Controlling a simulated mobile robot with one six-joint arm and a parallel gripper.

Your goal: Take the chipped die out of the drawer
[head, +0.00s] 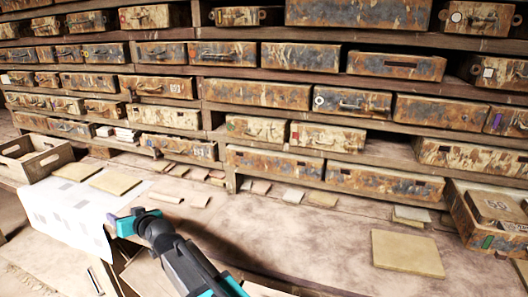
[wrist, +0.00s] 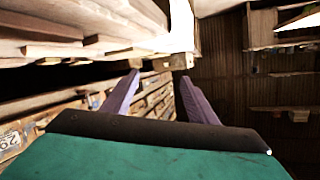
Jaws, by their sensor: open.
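My gripper (head: 124,214) is above the bench at the lower left in the head view, at the edge of the white sheet. In the wrist view its two purple fingers (wrist: 160,95) are apart with nothing between them. Many rusty, worn drawers (head: 262,96) fill a wooden rack across the head view. One drawer at the far right (head: 470,226) stands forward of the rack, with a green mark on its front and a numbered plate in or on it. I cannot tell which drawer holds the chipped die, and I see no die clearly.
A wooden crate (head: 36,158) stands at the left by a white sheet (head: 65,222). A square tan tile (head: 407,252) lies at the right of the bench (head: 310,240). Several small tiles lie along the rack's foot. The middle front of the bench is mostly clear.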

